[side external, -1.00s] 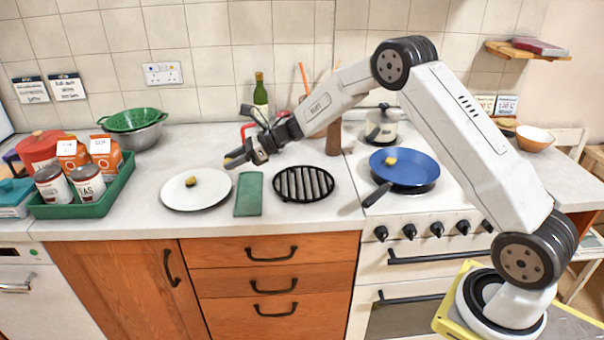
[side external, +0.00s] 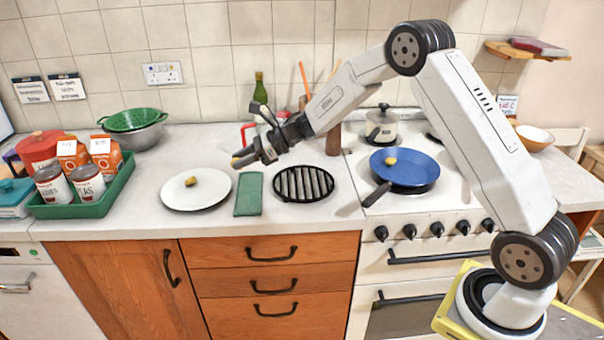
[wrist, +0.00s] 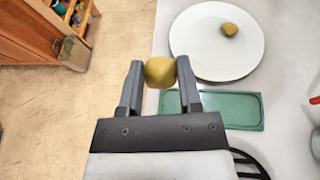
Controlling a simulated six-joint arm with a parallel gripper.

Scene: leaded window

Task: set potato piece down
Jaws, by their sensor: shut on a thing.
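My gripper (side external: 243,157) is shut on a yellow-brown potato piece (wrist: 160,72), which sits between the fingertips in the wrist view. In the side view the gripper is in the air, up and to the right of the white plate (side external: 180,200). Another potato piece (side external: 193,181) lies on the plate; it also shows in the wrist view (wrist: 230,29). A third potato piece (side external: 390,161) lies in the blue frying pan (side external: 412,172) on the stove. In the wrist view the plate (wrist: 205,55) is beyond and to the right of the held piece.
A green mat (side external: 248,195) lies right of the plate, then a black round grate (side external: 303,184). A green tray (side external: 118,190) with cans and cartons stands to the left. A bottle (side external: 260,92) stands behind the gripper. The counter's front edge is close to the plate.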

